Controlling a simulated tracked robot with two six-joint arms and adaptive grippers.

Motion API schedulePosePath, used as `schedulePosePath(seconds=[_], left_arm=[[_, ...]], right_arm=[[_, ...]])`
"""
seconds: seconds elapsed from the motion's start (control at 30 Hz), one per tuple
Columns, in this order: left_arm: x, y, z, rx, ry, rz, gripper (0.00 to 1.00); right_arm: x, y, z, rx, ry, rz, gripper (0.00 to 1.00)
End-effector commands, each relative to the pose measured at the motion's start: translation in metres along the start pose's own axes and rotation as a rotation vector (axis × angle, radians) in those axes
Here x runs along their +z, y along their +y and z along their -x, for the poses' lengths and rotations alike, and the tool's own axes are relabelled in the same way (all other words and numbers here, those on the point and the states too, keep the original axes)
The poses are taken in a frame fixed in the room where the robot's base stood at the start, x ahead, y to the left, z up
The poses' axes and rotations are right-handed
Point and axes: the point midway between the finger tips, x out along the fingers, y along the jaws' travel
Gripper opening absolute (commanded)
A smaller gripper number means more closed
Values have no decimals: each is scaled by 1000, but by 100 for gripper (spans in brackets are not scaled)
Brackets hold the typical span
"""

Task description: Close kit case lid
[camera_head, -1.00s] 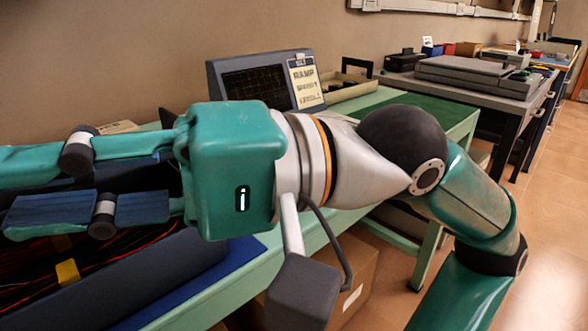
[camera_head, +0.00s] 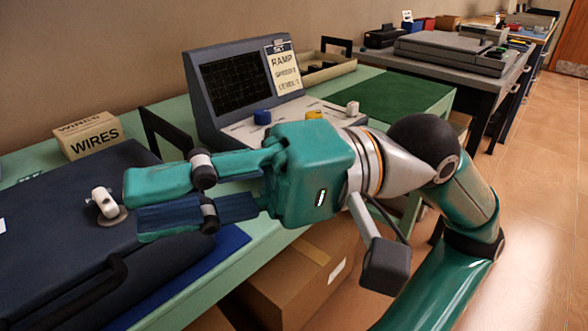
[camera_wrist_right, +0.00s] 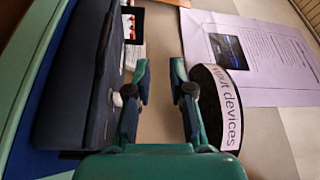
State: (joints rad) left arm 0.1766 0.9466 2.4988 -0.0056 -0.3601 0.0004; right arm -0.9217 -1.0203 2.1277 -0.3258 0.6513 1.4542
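The dark blue kit case (camera_head: 50,205) lies on the green table at the left of the head view. Its lid looks down flat, with no inside showing; the left part is cut off by the picture edge. A pale knob (camera_head: 105,203) stands on the lid, and a dark handle (camera_head: 88,295) is at the front. My right gripper (camera_head: 136,206) is at the case's right side, its fingertips close to the knob. In the right wrist view the fingers (camera_wrist_right: 160,80) are apart with nothing between them, and the case (camera_wrist_right: 75,90) is on the left. My left gripper is out of view.
A grey console (camera_head: 240,85) with a dark screen and knobs stands behind my right gripper. A box marked WIRES (camera_head: 88,135) is behind the case. A cardboard box (camera_head: 300,275) is under the table. A second table with grey equipment (camera_head: 450,55) stands further right.

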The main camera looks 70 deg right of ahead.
Motion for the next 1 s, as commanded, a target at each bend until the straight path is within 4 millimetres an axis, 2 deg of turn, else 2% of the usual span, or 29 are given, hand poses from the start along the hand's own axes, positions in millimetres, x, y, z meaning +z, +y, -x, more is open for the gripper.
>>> schedulePosePath(seconds=[0.53,1.0], left_arm=[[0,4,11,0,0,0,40],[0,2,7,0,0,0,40]], right_arm=[[-1,5,38,-2,1,1,22],[-2,11,71,-2,2,0,22]])
